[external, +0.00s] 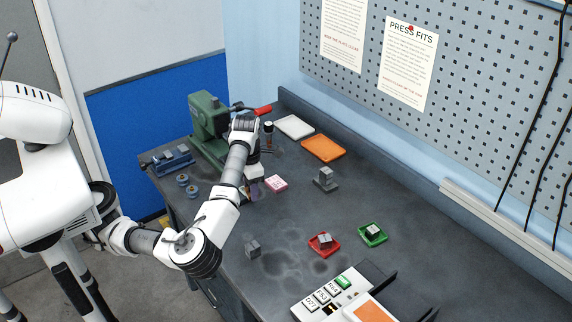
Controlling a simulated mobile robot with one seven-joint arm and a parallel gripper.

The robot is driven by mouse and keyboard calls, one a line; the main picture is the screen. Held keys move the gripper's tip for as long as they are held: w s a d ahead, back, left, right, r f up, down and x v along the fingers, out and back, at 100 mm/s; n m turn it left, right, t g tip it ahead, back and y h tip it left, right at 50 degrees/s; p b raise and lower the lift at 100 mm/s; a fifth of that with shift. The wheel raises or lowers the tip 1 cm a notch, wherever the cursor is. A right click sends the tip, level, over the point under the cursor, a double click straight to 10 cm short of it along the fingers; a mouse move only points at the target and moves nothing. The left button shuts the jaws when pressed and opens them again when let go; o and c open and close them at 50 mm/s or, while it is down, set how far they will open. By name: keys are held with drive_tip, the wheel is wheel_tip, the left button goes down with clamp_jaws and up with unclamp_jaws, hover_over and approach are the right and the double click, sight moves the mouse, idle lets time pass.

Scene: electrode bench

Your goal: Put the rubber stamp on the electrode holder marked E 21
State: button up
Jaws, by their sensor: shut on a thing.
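My gripper (256,187) points down over the bench beside the pink-and-white pad, at the end of my bent arm. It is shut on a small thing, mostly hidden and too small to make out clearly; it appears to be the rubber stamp. Small grey blocks that look like electrode holders are spread out: one on a grey base (326,176), one at the front edge (253,248), one in a red tray (324,239) and one in a green tray (374,230). Their markings cannot be read, so I cannot tell which is E 21.
A pink-and-white pad (276,183) lies right of my gripper. A green press (208,117) with a red handle stands behind it. White (295,126) and orange (323,148) trays lie at the back. A label rack (325,296) is at the front. The middle bench is mostly clear.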

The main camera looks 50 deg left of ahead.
drive_tip(key=shift+w+a+r, duration=0.1)
drive_tip(key=shift+r, duration=0.1)
drive_tip(key=w+a+r+n+p, duration=0.3)
drive_tip(key=w+a+r+n, duration=0.2)
drive_tip(key=w+a+n, duration=0.1)
drive_tip(key=w+a+r+n+p, duration=0.4)
drive_tip(key=w+a+r+n, duration=0.1)
drive_tip(key=a, duration=0.3)
drive_tip(key=w+a+r+n+p, duration=0.4)
drive_tip(key=w+a+r+n, duration=0.1)
drive_tip(key=w+a+n, duration=0.1)
drive_tip(key=shift+w+a+r+n, duration=0.2)
drive_tip(key=shift+w+a+n, duration=0.1)
drive_tip(key=shift+a+n, duration=0.2)
drive_tip(key=w+a+m, duration=0.2)
drive_tip(key=w+m, duration=0.1)
drive_tip(key=m+p, duration=0.3)
drive_tip(key=m, duration=0.9)
approach(268, 123)
wheel_tip(268, 123, down, 6)
drive_tip(key=shift+d+f+p, duration=0.15)
drive_tip(key=shift+f+p, duration=0.05)
drive_tip(key=shift+p, duration=0.3)
drive_tip(key=shift+f, duration=0.1)
